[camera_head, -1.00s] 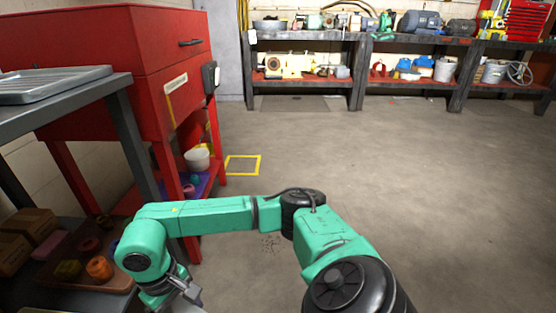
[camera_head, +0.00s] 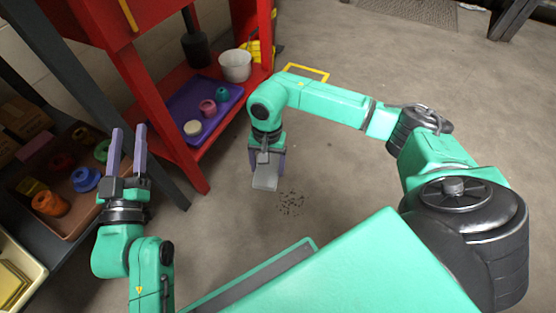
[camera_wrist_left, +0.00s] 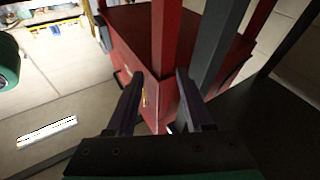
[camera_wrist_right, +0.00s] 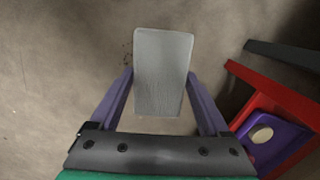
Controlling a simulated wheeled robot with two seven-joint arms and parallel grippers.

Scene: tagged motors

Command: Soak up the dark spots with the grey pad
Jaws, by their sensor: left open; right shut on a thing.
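The grey pad (camera_head: 265,178) is held in my right gripper (camera_head: 266,160), above the floor near the red cabinet. In the right wrist view the pad (camera_wrist_right: 163,70) sits between the two fingers of the gripper (camera_wrist_right: 163,95). The dark spots (camera_head: 291,202) are a small cluster on the concrete floor, just right of and below the pad in the head view. A few dark spots (camera_wrist_right: 127,52) show at the pad's left edge in the right wrist view. My left gripper (camera_head: 127,150) is open and empty, its fingers pointing up in the head view, beside the dark shelf.
A red cabinet (camera_head: 135,105) stands at left, with a purple tray (camera_head: 190,125) and white bucket (camera_head: 235,65) on its lower shelf. A brown tray (camera_head: 75,215) holds colored parts. Yellow tape (camera_head: 308,72) marks the floor.

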